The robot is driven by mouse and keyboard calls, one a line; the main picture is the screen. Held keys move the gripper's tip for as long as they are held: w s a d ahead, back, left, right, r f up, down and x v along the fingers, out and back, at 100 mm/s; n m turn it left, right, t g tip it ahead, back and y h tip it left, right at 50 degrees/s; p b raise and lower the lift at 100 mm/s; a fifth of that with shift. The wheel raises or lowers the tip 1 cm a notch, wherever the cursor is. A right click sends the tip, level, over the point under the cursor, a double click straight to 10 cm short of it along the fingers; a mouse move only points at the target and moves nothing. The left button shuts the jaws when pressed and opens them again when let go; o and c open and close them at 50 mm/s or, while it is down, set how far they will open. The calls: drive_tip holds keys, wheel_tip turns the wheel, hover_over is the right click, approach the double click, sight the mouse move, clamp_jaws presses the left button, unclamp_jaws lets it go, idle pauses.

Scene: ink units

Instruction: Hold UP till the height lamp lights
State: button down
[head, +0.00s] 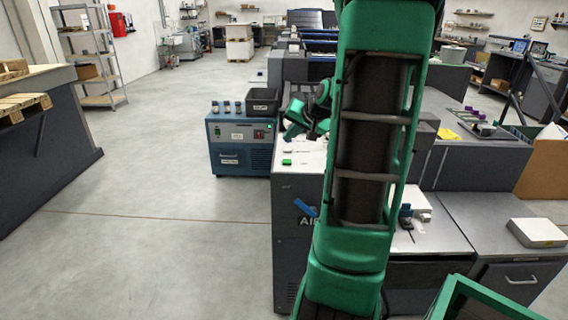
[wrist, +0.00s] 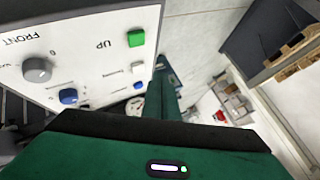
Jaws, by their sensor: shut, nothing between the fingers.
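The white control panel (wrist: 90,50) fills the upper left of the wrist view, its lettering upside down. The green UP button (wrist: 136,38) sits near the panel's edge beside the word UP; it also shows in the head view (head: 287,162). My gripper (wrist: 160,75) is shut and empty, its green fingers pointing past the panel's edge, a little below and right of the button in the picture. In the head view my gripper (head: 292,130) is above the panel, partly hidden by my arm. I cannot make out a height lamp.
A blue cabinet (head: 240,145) with a black bin (head: 262,101) and small bottles stands left of the machine. Open floor (head: 150,220) lies to the left.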

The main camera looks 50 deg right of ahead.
sight(289, 162)
drive_tip(key=shift+f, duration=3)
drive_tip(key=shift+f, duration=0.15)
drive_tip(key=shift+f, duration=0.25)
